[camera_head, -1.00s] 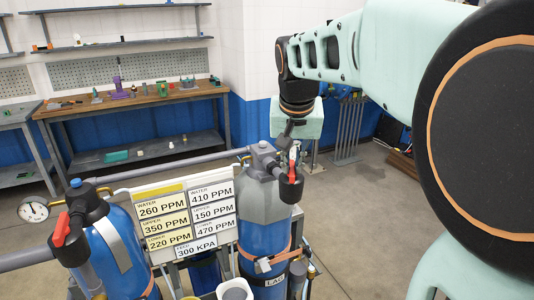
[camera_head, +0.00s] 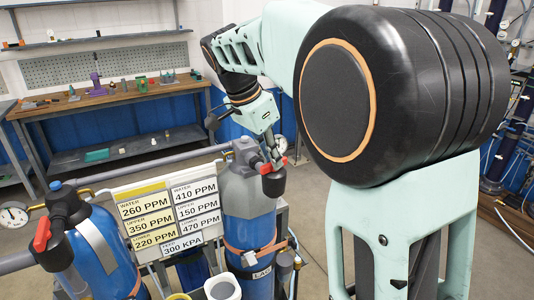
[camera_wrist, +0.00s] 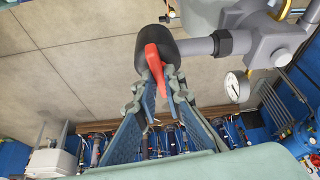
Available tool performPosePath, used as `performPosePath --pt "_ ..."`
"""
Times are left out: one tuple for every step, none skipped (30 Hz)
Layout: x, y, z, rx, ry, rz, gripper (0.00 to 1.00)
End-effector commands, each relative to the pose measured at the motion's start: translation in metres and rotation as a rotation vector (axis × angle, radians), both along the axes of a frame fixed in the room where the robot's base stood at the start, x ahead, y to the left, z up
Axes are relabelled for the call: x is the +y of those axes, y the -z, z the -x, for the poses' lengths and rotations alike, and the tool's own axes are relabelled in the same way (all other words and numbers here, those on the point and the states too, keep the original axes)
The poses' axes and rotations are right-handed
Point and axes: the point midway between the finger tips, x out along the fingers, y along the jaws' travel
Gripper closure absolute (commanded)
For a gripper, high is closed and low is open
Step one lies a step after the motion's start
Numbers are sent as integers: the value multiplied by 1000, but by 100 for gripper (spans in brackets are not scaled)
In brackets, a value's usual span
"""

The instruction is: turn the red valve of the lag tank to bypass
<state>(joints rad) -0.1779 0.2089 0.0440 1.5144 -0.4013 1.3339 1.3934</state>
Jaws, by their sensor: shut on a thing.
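The lag tank (camera_head: 248,212) is a blue cylinder with a grey top and a partly readable "LAG" label, right of centre in the head view. Its red valve handle (camera_head: 274,165) lies across the black valve body (camera_head: 273,183). My gripper (camera_head: 273,155) reaches down to this handle from above. In the wrist view the red handle (camera_wrist: 152,58) runs from the dark valve body (camera_wrist: 178,52) down between my fingertips (camera_wrist: 162,82). The fingers are shut on its lower end. The fingers hide part of the handle in the head view.
A second blue tank (camera_head: 95,245) with its own red handle (camera_head: 42,234) stands at left. A board (camera_head: 166,208) with ppm readings stands between the tanks. A grey pipe (camera_head: 165,161) runs behind it. A white cup (camera_head: 222,287) is at the bottom. A gauge (camera_wrist: 237,86) is beside the valve.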

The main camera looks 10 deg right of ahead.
Motion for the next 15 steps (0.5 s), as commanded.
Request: performPosePath --pt "1 -2 -1 -2 28 -1 100" --pt "1 -1 -1 -1 45 -1 100" --pt "1 -1 -1 -1 66 -1 100" --pt "1 -2 -1 -1 79 -1 100" --pt "1 -2 -1 -2 93 -1 100" --pt "1 -2 -2 -3 109 -1 100" --pt "1 -1 -2 -3 120 -1 100" --pt "1 -1 -2 -3 130 -1 100" --pt "1 -1 -2 -2 142 -1 100" --pt "1 -1 -1 -1 149 -2 100" --pt "1 -1 -1 -1 155 -2 100" --pt "1 -1 -1 -2 163 -2 100" --pt "1 -1 -1 -3 167 -2 100" --pt "1 -1 -1 -2 171 -2 100" --pt "1 -1 -1 -2 174 -2 100"
